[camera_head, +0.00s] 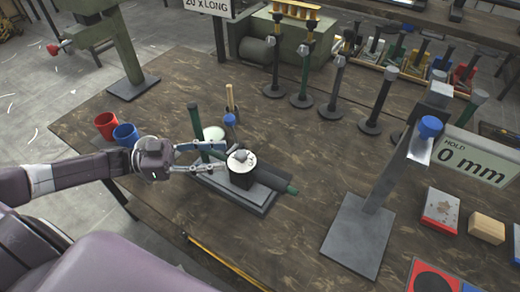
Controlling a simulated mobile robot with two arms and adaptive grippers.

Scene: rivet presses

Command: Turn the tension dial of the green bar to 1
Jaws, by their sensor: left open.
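A round white-faced dial (241,160) with a small grey knob sits on a black cylinder on a grey block device. Its marks are too small to read. A green upright bar (194,122) stands at the left of this device, and a dark green cylinder lies at its right. I cannot tell for sure which part is the task's green bar. My left gripper (222,156) comes in from the left with its fingers spread, close to the dial's left side. I cannot tell whether a fingertip touches it. My right gripper is not in view.
Red (106,125) and blue (126,135) cups stand behind my left wrist. Several posts on round bases stand at the back. A grey press (357,235) with a blue knob and a "HOLD 0 mm" sign (474,160) are at the right. The table between the device and press is clear.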

